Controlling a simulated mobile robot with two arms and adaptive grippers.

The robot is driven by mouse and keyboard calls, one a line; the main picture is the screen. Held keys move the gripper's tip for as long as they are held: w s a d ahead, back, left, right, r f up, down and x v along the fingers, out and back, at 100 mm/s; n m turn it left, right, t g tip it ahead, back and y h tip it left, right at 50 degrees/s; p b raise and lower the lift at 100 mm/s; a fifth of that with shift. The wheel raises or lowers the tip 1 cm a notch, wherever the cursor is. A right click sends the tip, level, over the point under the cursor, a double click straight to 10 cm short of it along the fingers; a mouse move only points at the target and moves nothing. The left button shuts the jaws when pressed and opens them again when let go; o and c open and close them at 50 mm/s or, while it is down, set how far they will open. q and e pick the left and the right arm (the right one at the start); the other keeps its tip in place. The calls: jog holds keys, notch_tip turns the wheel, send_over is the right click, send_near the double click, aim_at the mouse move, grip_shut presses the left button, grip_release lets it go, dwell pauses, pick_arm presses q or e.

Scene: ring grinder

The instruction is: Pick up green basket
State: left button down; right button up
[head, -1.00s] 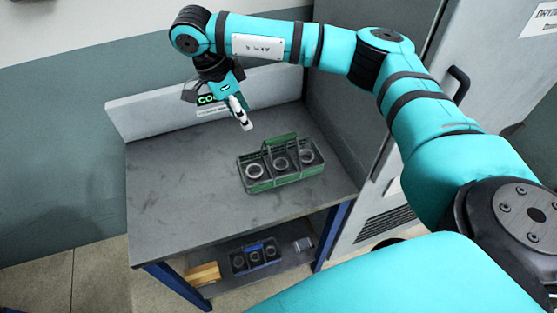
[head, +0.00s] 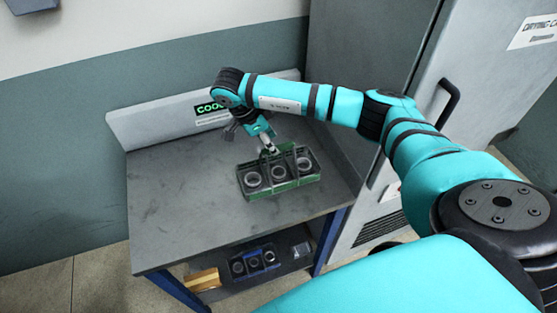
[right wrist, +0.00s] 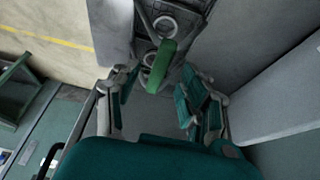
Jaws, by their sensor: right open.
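The green basket (head: 284,186) stands upright on the grey table top and holds rings in its compartments. Its handle rises over the middle. My right gripper (head: 269,150) is just above the basket at the handle. In the right wrist view the green handle (right wrist: 160,66) shows beyond and between the spread fingers of the right gripper (right wrist: 158,98), with a gap on both sides. The fingers are open and hold nothing. My left gripper is not in view.
The grey table (head: 180,220) has bare room left of the basket. Its lower shelf carries a blue basket (head: 255,260) and a yellowish block (head: 203,279). A low back panel (head: 150,122) stands behind, and a grey cabinet (head: 405,150) is close on the right.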

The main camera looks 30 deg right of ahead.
aim_at(278, 147)
jog(key=p+x, duration=0.1)
jog(key=x, duration=0.1)
jog(key=d+p+x, duration=0.1)
jog(key=x, duration=0.1)
jog(key=shift+s+p, duration=0.15)
jog(key=shift+p, duration=0.25)
jog(key=shift+d+f, duration=0.15)
jog(key=shift+f, duration=0.1)
grip_shut()
